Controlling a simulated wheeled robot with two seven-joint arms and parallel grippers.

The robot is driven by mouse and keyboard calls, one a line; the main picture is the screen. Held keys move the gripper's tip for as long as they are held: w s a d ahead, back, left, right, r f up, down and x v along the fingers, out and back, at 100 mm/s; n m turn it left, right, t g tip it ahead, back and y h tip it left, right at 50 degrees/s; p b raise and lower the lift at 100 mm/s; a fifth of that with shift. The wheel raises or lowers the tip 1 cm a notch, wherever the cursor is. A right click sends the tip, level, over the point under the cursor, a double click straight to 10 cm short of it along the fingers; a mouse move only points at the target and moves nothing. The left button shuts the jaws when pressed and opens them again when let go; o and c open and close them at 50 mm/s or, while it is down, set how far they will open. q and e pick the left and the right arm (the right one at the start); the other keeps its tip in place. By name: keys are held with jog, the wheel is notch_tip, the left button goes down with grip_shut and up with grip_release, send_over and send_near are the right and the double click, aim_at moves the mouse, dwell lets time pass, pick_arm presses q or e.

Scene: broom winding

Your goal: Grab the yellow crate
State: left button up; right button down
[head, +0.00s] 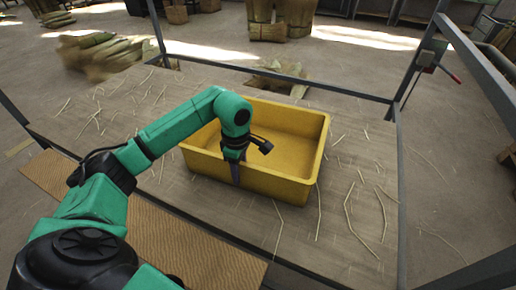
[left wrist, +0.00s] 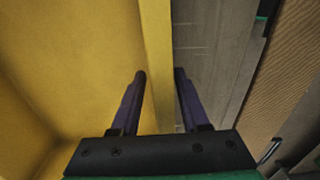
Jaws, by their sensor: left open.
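The yellow crate (head: 290,130) is an open, empty-looking box standing upright on the wooden table. My left gripper (head: 236,178) is at the crate's near wall, pointing down, left of that wall's middle. In the left wrist view the crate's wall (left wrist: 158,60) runs between the two fingers of my left gripper (left wrist: 160,75). One finger is inside the crate and the other outside, with gaps visible beside the wall. The gripper is open. My right gripper does not show in either view.
The table top (head: 350,190) is strewn with straw bits and framed by dark metal bars (head: 402,195). A ribbed brown mat (head: 170,235) lies along the near edge. Straw bundles (head: 280,18) stand on the floor behind. The table right of the crate is largely free.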

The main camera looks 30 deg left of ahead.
pick_arm(q)
grip_shut()
dwell(1.2)
jog(key=shift+w+r, duration=0.1)
jog(key=shift+w, duration=0.05)
